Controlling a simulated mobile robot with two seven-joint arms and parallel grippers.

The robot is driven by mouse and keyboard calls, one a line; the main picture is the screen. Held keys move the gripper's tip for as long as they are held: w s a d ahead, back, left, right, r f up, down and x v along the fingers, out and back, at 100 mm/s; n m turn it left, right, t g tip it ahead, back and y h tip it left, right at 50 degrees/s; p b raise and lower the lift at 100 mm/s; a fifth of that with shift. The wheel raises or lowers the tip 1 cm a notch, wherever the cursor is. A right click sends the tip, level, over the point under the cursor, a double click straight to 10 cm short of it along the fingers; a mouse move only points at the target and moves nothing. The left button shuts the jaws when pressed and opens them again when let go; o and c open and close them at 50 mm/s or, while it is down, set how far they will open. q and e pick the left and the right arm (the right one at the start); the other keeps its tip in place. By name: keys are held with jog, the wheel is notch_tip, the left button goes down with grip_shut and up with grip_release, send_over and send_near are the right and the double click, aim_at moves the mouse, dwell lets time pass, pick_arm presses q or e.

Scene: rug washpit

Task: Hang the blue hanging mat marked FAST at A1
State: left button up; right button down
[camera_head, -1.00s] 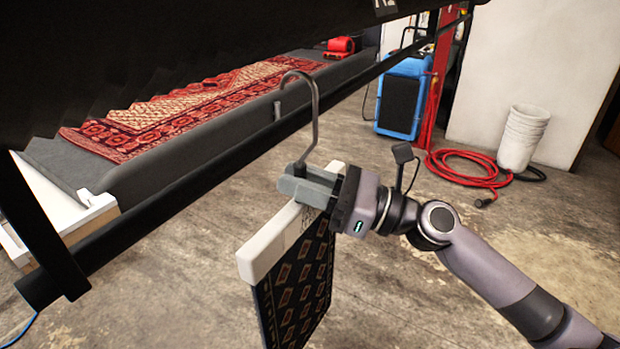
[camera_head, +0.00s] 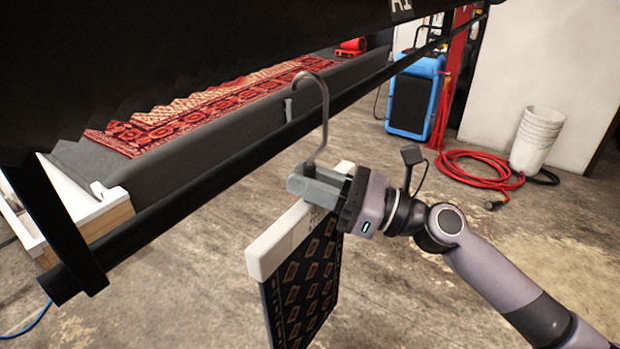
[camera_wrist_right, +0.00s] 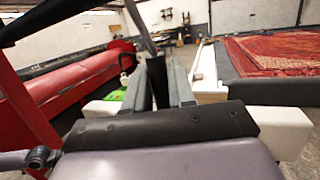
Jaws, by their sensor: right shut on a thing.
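A dark blue hanging mat (camera_head: 302,285) with rows of small brown motifs hangs from a white top bar (camera_head: 280,245) with a grey metal hook (camera_head: 322,115). My right gripper (camera_head: 318,183) is shut on the hanger at the base of the hook, just above the white bar. The bar's ends also show in the right wrist view (camera_wrist_right: 285,128). The hook's top overlaps a black rail (camera_head: 210,175) in the head view; I cannot tell whether they touch. A tag (camera_head: 401,8), partly cut off, reads like A1 on the dark frame above. My left gripper is out of sight.
A red patterned rug (camera_head: 200,108) lies on a grey-edged bed behind the rail. A blue machine (camera_head: 415,95), a coiled red hose (camera_head: 470,172) and stacked white buckets (camera_head: 537,140) stand at the back right. The concrete floor between is clear.

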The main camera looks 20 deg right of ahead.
jog(key=shift+f+b, duration=1.55)
jog(key=shift+f, duration=0.4)
